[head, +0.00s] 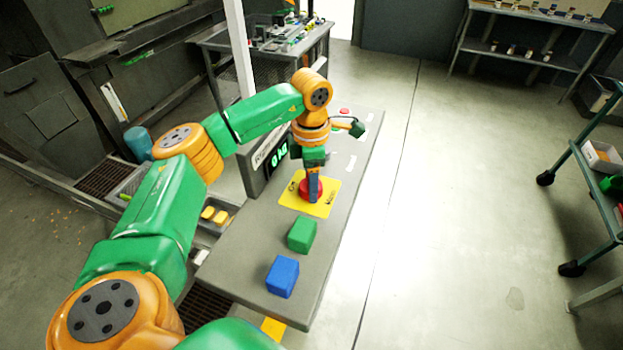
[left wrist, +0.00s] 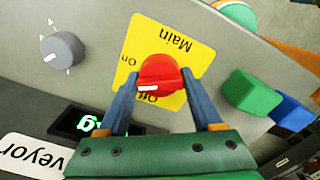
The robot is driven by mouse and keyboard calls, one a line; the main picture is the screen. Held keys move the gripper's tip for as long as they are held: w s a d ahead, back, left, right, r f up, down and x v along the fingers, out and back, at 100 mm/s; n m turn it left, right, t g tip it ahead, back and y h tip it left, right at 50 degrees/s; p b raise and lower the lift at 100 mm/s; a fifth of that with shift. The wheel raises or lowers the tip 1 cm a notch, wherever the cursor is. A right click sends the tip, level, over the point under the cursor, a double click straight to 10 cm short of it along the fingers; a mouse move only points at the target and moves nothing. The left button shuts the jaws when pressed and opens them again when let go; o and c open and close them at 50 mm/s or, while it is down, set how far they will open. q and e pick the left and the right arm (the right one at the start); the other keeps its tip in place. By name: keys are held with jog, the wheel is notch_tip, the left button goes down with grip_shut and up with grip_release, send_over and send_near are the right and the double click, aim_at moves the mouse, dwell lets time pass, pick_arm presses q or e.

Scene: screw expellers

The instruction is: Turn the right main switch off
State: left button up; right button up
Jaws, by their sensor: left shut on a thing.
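The main switch is a red knob (head: 311,187) on a yellow plate (head: 326,205) on the grey console top. In the left wrist view the red knob (left wrist: 160,75) sits on the yellow plate (left wrist: 178,40) marked Main, On and Off. A short white mark on the knob lies near the word Off. My left gripper (head: 313,190) points down at the knob, with one blue finger on each side of it. It is shut on the knob in the left wrist view (left wrist: 158,85). My right gripper is not in view.
A green block (head: 301,234) and a blue block (head: 283,276) stand on the console (head: 240,262) nearer me. A box with a lit green display (head: 278,156) stands at the left edge. A grey dial (left wrist: 62,50) shows in the wrist view. Open floor lies to the right.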

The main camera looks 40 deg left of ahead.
pick_arm(q)
jog(key=n, duration=0.6)
jog(key=shift+n+p, duration=0.3)
jog(key=n, duration=0.5)
jog(key=shift+p, duration=0.3)
jog(key=shift+n, duration=0.4)
jog(key=o, duration=1.4)
notch_tip(320, 180, up, 7)
jog(key=shift+r+b, duration=0.1)
jog(key=shift+b, duration=0.65)
